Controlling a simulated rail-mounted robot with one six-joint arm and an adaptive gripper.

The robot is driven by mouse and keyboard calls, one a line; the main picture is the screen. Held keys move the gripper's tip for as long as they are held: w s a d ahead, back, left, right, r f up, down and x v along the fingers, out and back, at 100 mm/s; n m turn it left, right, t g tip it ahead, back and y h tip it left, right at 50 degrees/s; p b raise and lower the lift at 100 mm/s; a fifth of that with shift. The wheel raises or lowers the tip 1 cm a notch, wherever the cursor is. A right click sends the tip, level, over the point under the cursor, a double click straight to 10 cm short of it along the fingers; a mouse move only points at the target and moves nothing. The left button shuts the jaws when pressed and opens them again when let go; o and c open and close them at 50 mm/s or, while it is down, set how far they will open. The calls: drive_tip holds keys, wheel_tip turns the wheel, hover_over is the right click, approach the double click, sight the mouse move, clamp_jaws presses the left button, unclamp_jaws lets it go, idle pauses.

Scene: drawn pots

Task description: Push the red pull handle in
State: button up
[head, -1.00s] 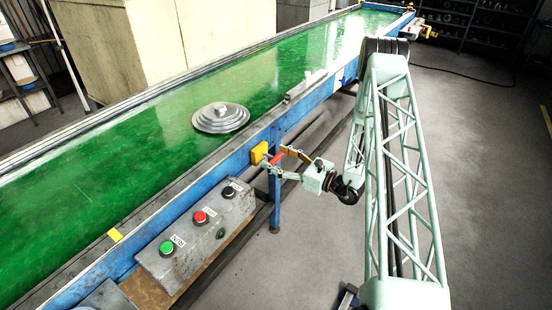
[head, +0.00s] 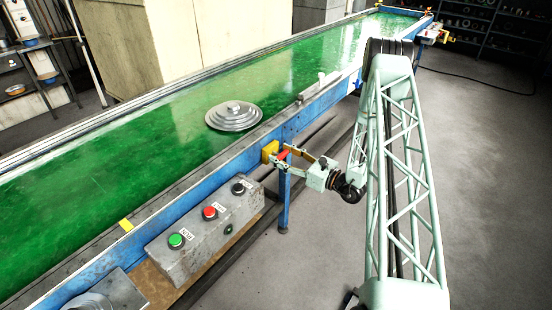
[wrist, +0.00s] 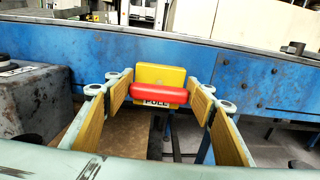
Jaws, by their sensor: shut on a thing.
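The red pull handle (wrist: 157,92) is a rounded bar in front of a yellow block (wrist: 160,74) on the blue conveyor side. A "PULL" label (wrist: 157,103) shows just below it. In the head view the red handle (head: 284,154) sits close to the yellow block (head: 270,151). My gripper (wrist: 158,88) has one finger at each end of the handle and is shut on it. In the head view my gripper (head: 285,155) reaches the handle from the right. The handle's stem is hidden behind the bar.
A grey control box (head: 205,235) with green, red and black buttons is left of the handle. A round stepped metal piece (head: 234,116) lies on the green belt (head: 150,150). A blue leg (head: 284,200) stands below the handle. Open floor (head: 480,180) lies to the right.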

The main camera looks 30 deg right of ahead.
drive_tip(key=shift+w+r, duration=0.1)
drive_tip(key=shift+w, duration=0.05)
drive_tip(key=o, duration=1.2)
drive_tip(key=shift+w+a, duration=0.1)
drive_tip(key=shift+a, duration=0.05)
drive_tip(key=shift+v, duration=6.1)
